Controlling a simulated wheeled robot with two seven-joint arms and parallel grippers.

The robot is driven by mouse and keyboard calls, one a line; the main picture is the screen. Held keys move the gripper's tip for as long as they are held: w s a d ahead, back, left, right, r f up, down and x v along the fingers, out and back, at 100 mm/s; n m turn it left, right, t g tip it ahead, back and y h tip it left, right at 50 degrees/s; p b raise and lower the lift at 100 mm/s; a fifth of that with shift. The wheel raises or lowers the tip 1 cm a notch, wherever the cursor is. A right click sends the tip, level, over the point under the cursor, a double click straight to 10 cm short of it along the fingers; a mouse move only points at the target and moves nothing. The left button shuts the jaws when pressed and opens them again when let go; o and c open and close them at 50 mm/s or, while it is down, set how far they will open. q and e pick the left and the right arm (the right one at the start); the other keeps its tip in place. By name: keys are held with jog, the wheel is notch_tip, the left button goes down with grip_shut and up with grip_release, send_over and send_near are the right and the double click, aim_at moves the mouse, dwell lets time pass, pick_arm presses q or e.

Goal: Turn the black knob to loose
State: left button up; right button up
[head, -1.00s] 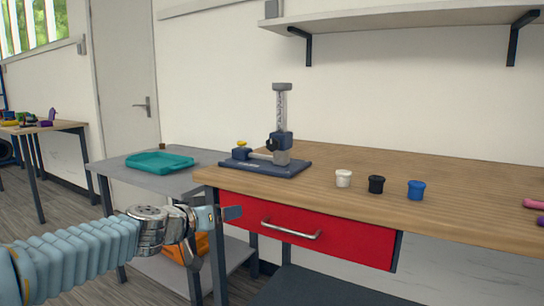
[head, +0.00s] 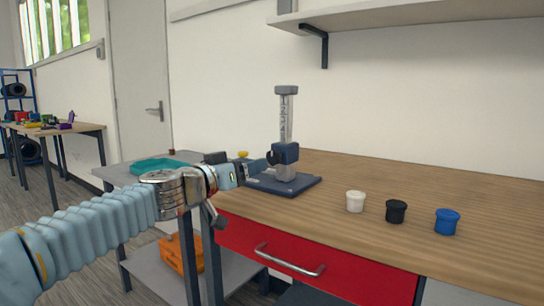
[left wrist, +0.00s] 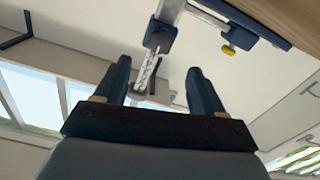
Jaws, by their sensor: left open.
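The blue stand (head: 285,152) has an upright pale column with a scale, on a dark blue base (head: 290,184) at the left end of the wooden bench. A small black knob (head: 271,157) shows on the left side of its blue carriage. My left gripper (head: 252,168) is just left of the knob and carriage, partly covering the base. In the left wrist view my left gripper (left wrist: 160,68) has its two fingers apart with nothing held, and the column (left wrist: 146,76) shows beyond the gap. I cannot tell whether a finger touches the knob. My right gripper is not in view.
A yellow knob (head: 243,154) shows behind my left gripper, on the stand's lower left. White (head: 355,202), black (head: 396,211) and blue (head: 446,222) pots stand to the right on the bench. A teal tray (head: 160,166) lies on the grey table. A shelf (head: 400,17) hangs above.

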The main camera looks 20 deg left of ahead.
aim_at(272, 158)
pick_arm(q)
jog(key=p+x, duration=0.2)
jog(key=x, duration=0.6)
jog(key=shift+w+d, duration=0.1)
jog(key=shift+w, duration=0.15)
jog(key=shift+w+d+f, duration=0.1)
jog(key=shift+w+d, duration=0.1)
jog(key=shift+w, duration=0.35)
jog(key=c, duration=1.1)
jog(key=shift+o, duration=0.2)
